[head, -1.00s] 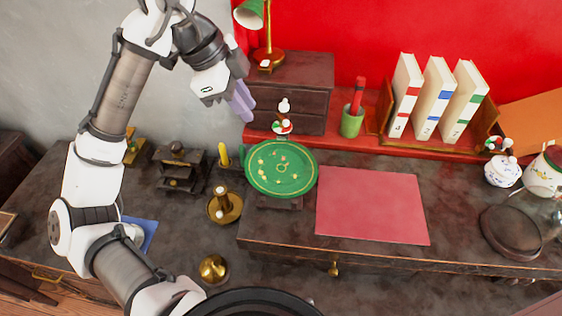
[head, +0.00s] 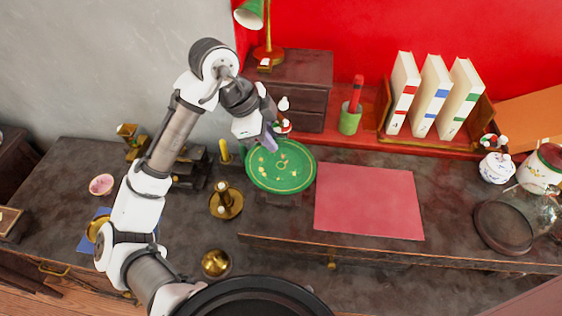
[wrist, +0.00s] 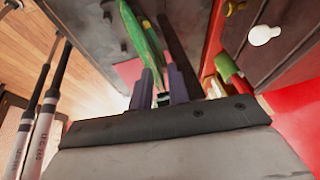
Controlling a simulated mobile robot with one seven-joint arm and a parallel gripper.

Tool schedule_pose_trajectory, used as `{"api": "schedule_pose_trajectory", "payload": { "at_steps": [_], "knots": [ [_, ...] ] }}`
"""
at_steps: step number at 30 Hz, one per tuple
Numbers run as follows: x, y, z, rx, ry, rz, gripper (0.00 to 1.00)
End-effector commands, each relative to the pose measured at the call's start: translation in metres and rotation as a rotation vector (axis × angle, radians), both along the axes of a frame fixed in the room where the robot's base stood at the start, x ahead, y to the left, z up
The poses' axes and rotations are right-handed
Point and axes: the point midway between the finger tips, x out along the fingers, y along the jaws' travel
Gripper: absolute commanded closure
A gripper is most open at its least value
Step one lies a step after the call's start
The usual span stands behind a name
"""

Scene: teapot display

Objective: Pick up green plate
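The green plate (head: 281,178) with small gold markings leans tilted on a dark stand (head: 285,200) on the desk. In the wrist view the plate (wrist: 143,32) shows nearly edge-on, just ahead of the fingers. My gripper (head: 271,145) is at the plate's upper edge in the head view. In the wrist view its two purple fingers (wrist: 161,85) are a little apart, with the plate's rim lined up with the gap. I cannot tell whether they touch the plate.
A pink mat (head: 368,200) lies flat at right, clear of objects.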

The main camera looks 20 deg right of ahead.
Motion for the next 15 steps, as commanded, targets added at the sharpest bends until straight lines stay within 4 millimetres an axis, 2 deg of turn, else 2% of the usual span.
{"api": "schedule_pose_trajectory", "payload": {
  "at_steps": [4,8,15],
  "knots": [
    [0.0,0.0,-0.0001,0.0,0.0,0.0,0.84],
    [0.0,0.0001,0.0,0.0,0.0,0.0,1.0],
    [0.0,0.0001,0.0002,0.0,0.0,0.0,1.0]
  ]
}}
